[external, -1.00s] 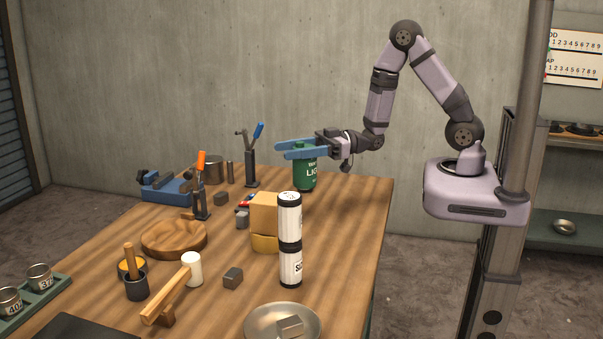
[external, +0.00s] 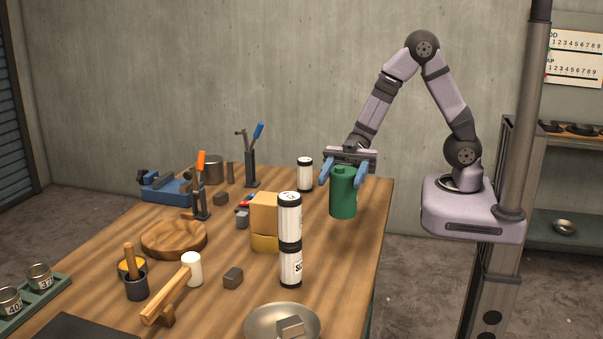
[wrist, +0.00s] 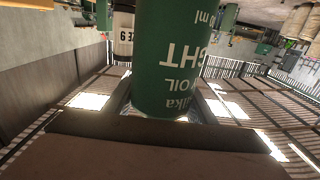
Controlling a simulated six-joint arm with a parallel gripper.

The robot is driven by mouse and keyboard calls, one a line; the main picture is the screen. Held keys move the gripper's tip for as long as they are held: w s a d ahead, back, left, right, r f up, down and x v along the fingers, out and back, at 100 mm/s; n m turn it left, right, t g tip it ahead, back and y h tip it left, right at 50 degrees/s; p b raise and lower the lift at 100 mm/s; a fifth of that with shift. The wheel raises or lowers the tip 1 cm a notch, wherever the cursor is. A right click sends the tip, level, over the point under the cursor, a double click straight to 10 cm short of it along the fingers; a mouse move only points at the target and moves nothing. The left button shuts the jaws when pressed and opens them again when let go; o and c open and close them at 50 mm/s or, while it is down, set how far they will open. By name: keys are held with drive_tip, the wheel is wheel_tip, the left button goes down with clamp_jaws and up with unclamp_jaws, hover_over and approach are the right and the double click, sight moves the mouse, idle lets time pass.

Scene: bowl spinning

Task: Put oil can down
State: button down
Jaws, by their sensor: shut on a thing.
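The oil can (external: 343,198) is a green cylinder with a green cap, upright at the right side of the wooden table (external: 335,265). My gripper (external: 342,180) has its blue fingers on both sides of the can's upper part and is shut on it. In the wrist view the green oil can (wrist: 170,60) with white lettering fills the middle between the fingers. I cannot tell whether its base touches the table or hangs just above it.
A white can (external: 305,174) stands behind and left of the oil can. Stacked white cans (external: 290,240) and yellow blocks (external: 265,213) stand nearer the camera. A metal bowl (external: 257,326) is at the front. Table around the oil can is clear.

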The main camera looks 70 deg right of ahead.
sight(340, 217)
drive_tip(key=shift+f, duration=4.95)
drive_tip(key=shift+f, duration=0.2)
drive_tip(key=c, duration=0.8)
unclamp_jaws()
drive_tip(key=shift+r, duration=0.1)
drive_tip(key=shift+r, duration=0.15)
drive_tip(key=shift+d, duration=0.35)
drive_tip(key=d+b, duration=0.3)
drive_tip(key=d, duration=0.8)
drive_tip(key=shift+d, duration=0.2)
